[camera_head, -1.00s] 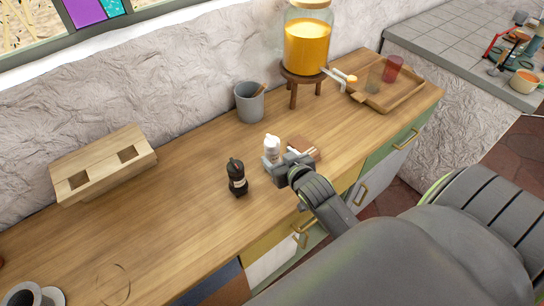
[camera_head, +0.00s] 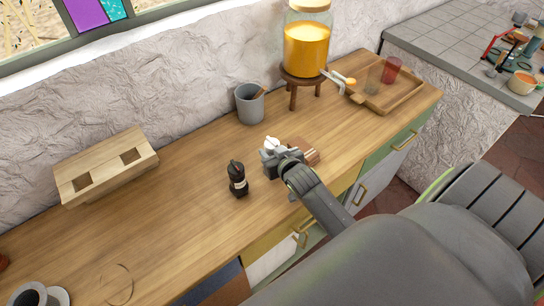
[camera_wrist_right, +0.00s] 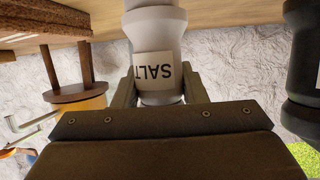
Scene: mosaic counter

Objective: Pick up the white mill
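The white mill stands upright on the wooden counter; its pale top (camera_head: 271,143) shows above my right gripper (camera_head: 271,161) in the head view. In the right wrist view the white mill (camera_wrist_right: 155,45), with an upside-down "SALT" label, is between the two fingers of my right gripper (camera_wrist_right: 160,88). The fingers are close against its sides; whether they press on it I cannot tell. The lower part of the mill is hidden by the gripper in the head view. My left gripper is in neither view.
A black mill (camera_head: 238,178) stands just left of the gripper. A small brown block (camera_head: 303,150) lies right behind it. A grey cup (camera_head: 249,104), a stool (camera_head: 302,78) with an orange jar (camera_head: 306,47), and a tray (camera_head: 402,94) are farther back.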

